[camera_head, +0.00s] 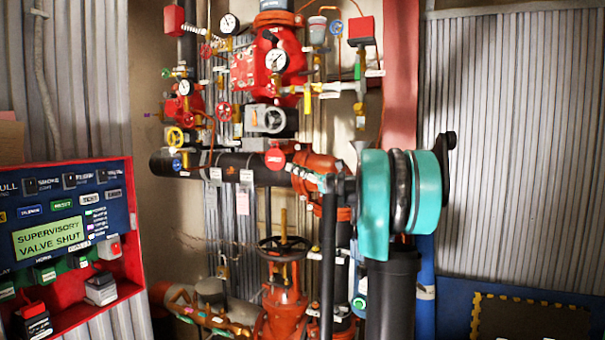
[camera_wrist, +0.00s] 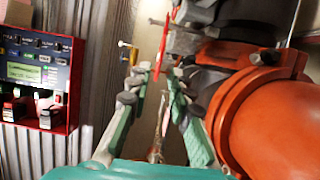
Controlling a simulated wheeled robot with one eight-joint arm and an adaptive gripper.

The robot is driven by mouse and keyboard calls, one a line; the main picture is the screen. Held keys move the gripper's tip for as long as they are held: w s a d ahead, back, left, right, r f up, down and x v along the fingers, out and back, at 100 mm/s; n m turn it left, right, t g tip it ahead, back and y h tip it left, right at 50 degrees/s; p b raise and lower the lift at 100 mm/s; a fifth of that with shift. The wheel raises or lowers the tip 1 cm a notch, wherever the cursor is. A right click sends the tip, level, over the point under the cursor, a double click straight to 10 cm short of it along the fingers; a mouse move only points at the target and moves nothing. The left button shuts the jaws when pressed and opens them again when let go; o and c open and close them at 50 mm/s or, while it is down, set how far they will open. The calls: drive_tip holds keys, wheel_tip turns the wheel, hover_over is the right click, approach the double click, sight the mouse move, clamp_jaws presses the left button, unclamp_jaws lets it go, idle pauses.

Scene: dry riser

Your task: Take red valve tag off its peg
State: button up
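The red valve tag (camera_head: 275,158) is a round red disc with pale markings, in front of the black horizontal pipe in the head view. In the wrist view the red tag (camera_wrist: 162,42) shows nearly edge-on as a thin strip, beside a grey metal part. Its peg cannot be clearly made out. My gripper (camera_wrist: 158,84) is open, with its green-backed fingers on either side of the line of the tag. The tag's lower end shows close to the fingertips, with no clear contact. In the head view my gripper (camera_head: 306,176) is small and partly lost among the pipes, just right of the tag.
An orange pipe flange (camera_wrist: 268,120) stands close to my right finger. A red alarm panel (camera_head: 72,235) is at the left. A black handwheel (camera_head: 284,246) sits below the tag. Gauges, valves and paper tags crowd the pipework.

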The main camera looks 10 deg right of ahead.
sight(281, 161)
drive_tip(key=shift+x, duration=2.95)
clamp_jaws()
drive_tip(key=shift+r, duration=0.25)
drive_tip(key=shift+s, duration=0.15)
drive_tip(key=shift+s+a, duration=1.05)
drive_tip(key=shift+s, duration=0.3)
drive_tip(key=shift+s+a, duration=1.05)
drive_tip(key=shift+s, duration=0.35)
